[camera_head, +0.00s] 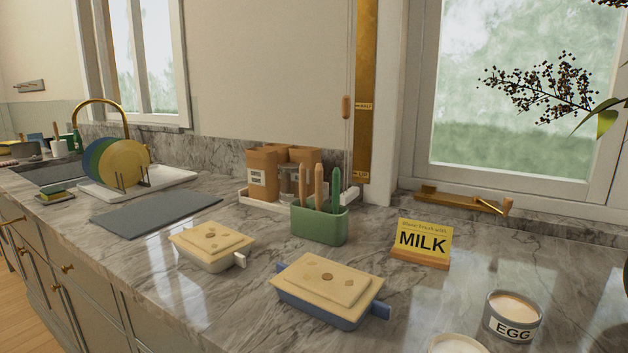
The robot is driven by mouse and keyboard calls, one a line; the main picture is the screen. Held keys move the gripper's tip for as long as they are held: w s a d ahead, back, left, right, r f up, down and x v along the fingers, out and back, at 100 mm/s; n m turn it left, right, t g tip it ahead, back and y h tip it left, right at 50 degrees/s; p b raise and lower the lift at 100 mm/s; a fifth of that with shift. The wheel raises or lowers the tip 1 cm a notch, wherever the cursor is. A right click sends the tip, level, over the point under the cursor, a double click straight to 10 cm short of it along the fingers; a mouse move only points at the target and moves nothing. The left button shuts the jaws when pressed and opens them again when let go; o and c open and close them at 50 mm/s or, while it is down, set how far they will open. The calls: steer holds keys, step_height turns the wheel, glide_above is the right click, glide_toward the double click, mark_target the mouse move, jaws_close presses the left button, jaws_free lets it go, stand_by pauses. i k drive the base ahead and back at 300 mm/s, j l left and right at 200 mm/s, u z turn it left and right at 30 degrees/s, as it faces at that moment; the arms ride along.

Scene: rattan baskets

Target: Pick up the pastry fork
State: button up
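I cannot make out a pastry fork in the head view. A green utensil holder (319,227) stands upright on the marble counter with two wooden handles (318,187) and a green utensil (335,188) sticking up from it. What their lower ends are is hidden inside the holder, so I cannot tell if one is a fork. My gripper is not in view.
Two lidded dishes, one white (212,248) and one blue (330,292), stand on the counter's front half. A MILK sign (422,243), an EGG tin (512,317), brown canisters (262,173) and a dish rack with plates (123,164) stand around. A grey mat (155,212) lies bare.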

mark_target(319, 170)
steer(key=i+j, duration=0.15)
steer(key=j, duration=0.25)
steer(key=i+j, duration=0.2)
steer(key=j, duration=0.15)
steer(key=i+j, duration=0.15)
steer(key=j, duration=0.25)
steer(key=i+j, duration=0.15)
steer(key=j, duration=0.25)
steer(key=i+j, duration=0.2)
steer(key=j, duration=0.15)
steer(key=i+j, duration=0.15)
steer(key=j, duration=0.25)
steer(key=i+j+z, duration=0.1)
steer(key=j, duration=0.3)
steer(key=i+j+z, duration=0.1)
steer(key=i+j, duration=0.15)
steer(key=j, duration=0.15)
steer(key=i+j, duration=0.1)
steer(key=j, duration=0.35)
steer(key=i+j+z, duration=0.1)
steer(key=j, duration=0.3)
steer(key=i, duration=0.05)
